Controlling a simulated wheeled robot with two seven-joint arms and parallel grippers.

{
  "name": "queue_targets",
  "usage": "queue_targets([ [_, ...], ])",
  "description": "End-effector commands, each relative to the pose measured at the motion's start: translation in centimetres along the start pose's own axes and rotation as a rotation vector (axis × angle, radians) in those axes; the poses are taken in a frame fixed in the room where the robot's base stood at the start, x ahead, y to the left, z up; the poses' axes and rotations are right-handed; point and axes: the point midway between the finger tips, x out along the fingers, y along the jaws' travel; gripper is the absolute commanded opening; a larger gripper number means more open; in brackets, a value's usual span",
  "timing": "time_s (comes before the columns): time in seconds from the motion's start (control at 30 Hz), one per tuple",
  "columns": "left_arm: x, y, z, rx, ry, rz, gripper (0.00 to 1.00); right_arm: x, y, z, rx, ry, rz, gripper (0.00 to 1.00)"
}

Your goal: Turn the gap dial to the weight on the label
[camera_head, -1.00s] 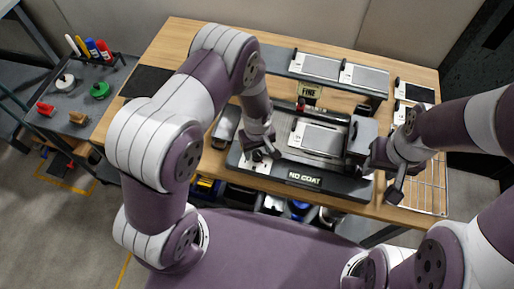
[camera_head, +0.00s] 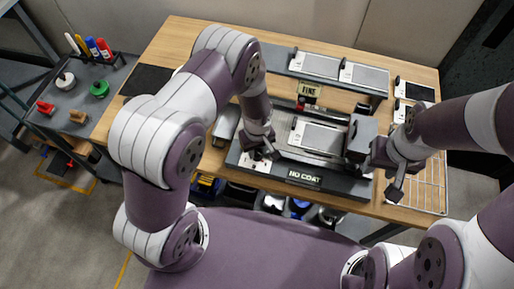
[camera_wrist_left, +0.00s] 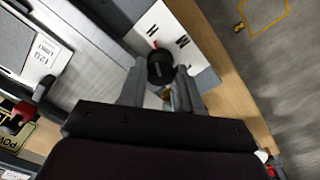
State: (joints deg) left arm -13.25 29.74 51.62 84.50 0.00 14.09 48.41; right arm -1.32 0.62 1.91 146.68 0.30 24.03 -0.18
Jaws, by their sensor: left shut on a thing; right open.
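The gap dial (camera_wrist_left: 160,66) is a small black knob with a red pointer on a white plate with dark marks, in the left wrist view. My left gripper (camera_wrist_left: 160,88) is shut on it, one finger on each side. The pointer is toward the plate's upper marks; the exact setting is too small to read. A white label (camera_wrist_left: 46,50) on the grey sheet appears to read 120. In the head view my left gripper (camera_head: 262,150) is at the left end of the coater (camera_head: 340,184). My right gripper (camera_head: 384,160) is open beside the dark block at the coater's right end.
A "NO COAT" sign (camera_head: 303,178) is on the coater's front, and a "FINE" sign (camera_head: 309,90) stands behind it. Grey sheets (camera_head: 320,65) lie on a raised shelf at the back. A wire rack (camera_head: 430,185) is at the right. A side cart (camera_head: 75,100) holds markers and tape.

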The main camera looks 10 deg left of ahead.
Motion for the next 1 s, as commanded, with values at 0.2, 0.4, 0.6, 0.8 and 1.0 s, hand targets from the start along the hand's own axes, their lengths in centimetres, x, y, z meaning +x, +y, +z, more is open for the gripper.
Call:
queue_targets([
  [0.2,-0.01,-0.02,0.05,0.011,-0.001,-0.001,0.03,0.0,0.0,0.0,0.0,0.0,0.0,0.43],
  [0.4,-0.01,-0.02,0.05,0.044,-0.001,-0.001,0.03,0.05,0.0,0.01,0.0,0.0,0.0,0.43],
  [0.6,0.02,-0.02,0.05,0.142,-0.001,-0.001,0.03,0.19,0.0,0.02,0.0,0.0,0.0,0.43],
  [0.8,0.04,-0.04,0.06,0.316,-0.002,-0.002,0.03,0.41,0.0,0.05,0.0,0.0,0.0,0.43],
  [1.0,0.04,-0.03,0.06,0.508,-0.002,-0.001,0.03,0.6,0.0,0.07,0.0,0.0,0.0,0.43],
])
